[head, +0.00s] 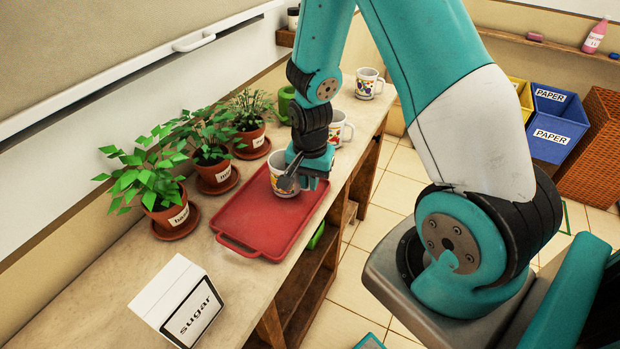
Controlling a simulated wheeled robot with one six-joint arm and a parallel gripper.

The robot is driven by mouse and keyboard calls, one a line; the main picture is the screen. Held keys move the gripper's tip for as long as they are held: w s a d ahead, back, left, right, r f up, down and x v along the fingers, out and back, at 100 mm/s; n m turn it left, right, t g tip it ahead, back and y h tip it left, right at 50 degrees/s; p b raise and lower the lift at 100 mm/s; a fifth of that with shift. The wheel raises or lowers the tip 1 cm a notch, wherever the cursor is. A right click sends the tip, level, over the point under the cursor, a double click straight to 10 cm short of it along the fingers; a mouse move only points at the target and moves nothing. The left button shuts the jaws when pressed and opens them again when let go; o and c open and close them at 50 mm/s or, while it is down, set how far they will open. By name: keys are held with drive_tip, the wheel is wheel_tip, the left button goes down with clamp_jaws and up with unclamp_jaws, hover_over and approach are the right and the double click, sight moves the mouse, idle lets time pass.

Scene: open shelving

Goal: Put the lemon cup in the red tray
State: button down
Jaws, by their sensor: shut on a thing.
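My gripper (291,183) is shut on a white printed cup (279,165) at the far end of the red tray (252,220). The gripper hides part of the cup, and I cannot make out whether its print is lemons. The cup looks upright and low over the tray; I cannot tell if its base touches. The rest of the tray is empty. A second white printed cup (337,125) stands farther along the counter, partly behind my arm. A third cup with a colourful fruit-like print (366,86) stands beyond it.
Several potted plants on saucers, such as the near one (166,210), line the wall left of the tray. A green watering can (285,100) stands behind. A white sugar box (178,300) stands in front. The wooden counter (110,280) is bare at the near left.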

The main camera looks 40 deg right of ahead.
drive_tip(key=shift+f, duration=0.1)
drive_tip(key=c, duration=1.6)
unclamp_jaws()
drive_tip(key=o, duration=0.4)
drive_tip(key=shift+r, duration=0.45)
wheel_tip(320, 180, up, 11)
drive_tip(key=b, duration=0.1)
drive_tip(key=s+a+r+n+y, duration=0.2)
drive_tip(key=s+a+r+n, duration=0.4)
drive_tip(key=s+a+n, duration=0.2)
drive_tip(key=s+a+r+n+y, duration=0.2)
drive_tip(key=s+a+r+n, duration=0.4)
drive_tip(key=s+a+n, duration=0.2)
drive_tip(key=a+n, duration=0.2)
drive_tip(key=a, duration=0.1)
drive_tip(key=shift+r+n, duration=0.2)
drive_tip(key=shift+n, duration=0.1)
drive_tip(key=shift+s+a, duration=0.1)
